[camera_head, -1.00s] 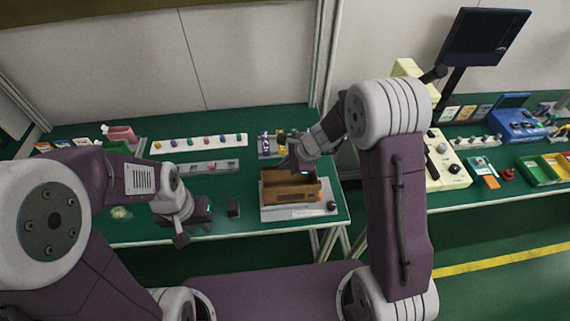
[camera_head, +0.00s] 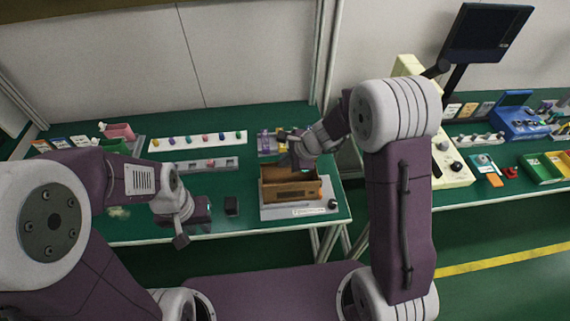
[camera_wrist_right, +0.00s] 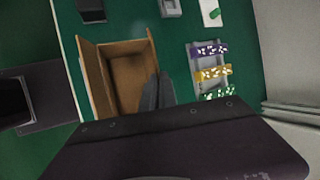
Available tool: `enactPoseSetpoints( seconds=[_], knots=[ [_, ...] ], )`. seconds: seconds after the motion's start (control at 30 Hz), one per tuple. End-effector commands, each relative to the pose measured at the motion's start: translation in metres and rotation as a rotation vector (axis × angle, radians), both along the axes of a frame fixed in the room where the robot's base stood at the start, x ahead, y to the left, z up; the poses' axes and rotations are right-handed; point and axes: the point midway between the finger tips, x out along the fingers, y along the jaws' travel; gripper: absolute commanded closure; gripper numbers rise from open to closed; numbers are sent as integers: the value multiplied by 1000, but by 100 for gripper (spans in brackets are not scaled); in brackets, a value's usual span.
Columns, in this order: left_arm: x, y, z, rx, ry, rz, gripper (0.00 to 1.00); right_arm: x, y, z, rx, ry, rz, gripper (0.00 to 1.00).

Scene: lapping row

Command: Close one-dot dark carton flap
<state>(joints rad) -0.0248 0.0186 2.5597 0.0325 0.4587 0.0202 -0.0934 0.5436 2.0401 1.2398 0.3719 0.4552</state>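The brown carton (camera_head: 292,192) stands on a light grey base plate (camera_head: 300,212) near the right end of the green bench. In the right wrist view the carton (camera_wrist_right: 128,82) is open at the top, its inside showing, with a flap standing out on its left side (camera_wrist_right: 96,80). No dot mark can be made out. My right gripper (camera_head: 302,162) is over the carton's far right part; its dark fingers (camera_wrist_right: 157,90) lie close together at the carton's right edge, with nothing seen between them. My left gripper (camera_head: 192,222) hangs near the bench's front, left of the carton; its fingers are unclear.
A small dark block (camera_head: 232,206) lies between my left gripper and the carton. A white strip with coloured pieces (camera_head: 198,141) and a grey rail (camera_head: 205,165) lie behind. A rack of purple, yellow and green parts (camera_wrist_right: 212,70) is beside the carton. A second bench stands right.

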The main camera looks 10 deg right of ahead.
Motion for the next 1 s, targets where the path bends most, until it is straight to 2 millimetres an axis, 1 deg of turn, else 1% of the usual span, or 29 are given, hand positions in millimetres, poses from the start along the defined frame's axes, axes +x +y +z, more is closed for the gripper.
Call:
enactPoseSetpoints(
  seconds=[0.03, 0.1, 0.4, 0.5, 0.6, 0.7, 1.0],
  knots=[
    [0, 0, -27, 0, 1, 0, 75, 0, 0, -14, 1, -26, 0, 100],
    [0, 0, -48, 0, 1, 0, 75, -1, 0, -17, 0, -61, 0, 100],
    [0, 0, -125, 0, 1, 0, 75, -8, 0, -19, -2, -221, 1, 100],
    [0, 0, -146, 0, 1, 0, 75, -9, 0, -19, -2, -271, 1, 100],
    [0, 0, -159, 0, 1, 0, 75, -11, 0, -16, -3, -308, 2, 100],
    [0, 0, -165, 0, 1, 0, 75, -12, 0, -13, -4, -329, 1, 100],
    [0, 0, -164, 0, 1, 0, 75, -13, 0, -9, -4, -337, 1, 100]
  ],
)
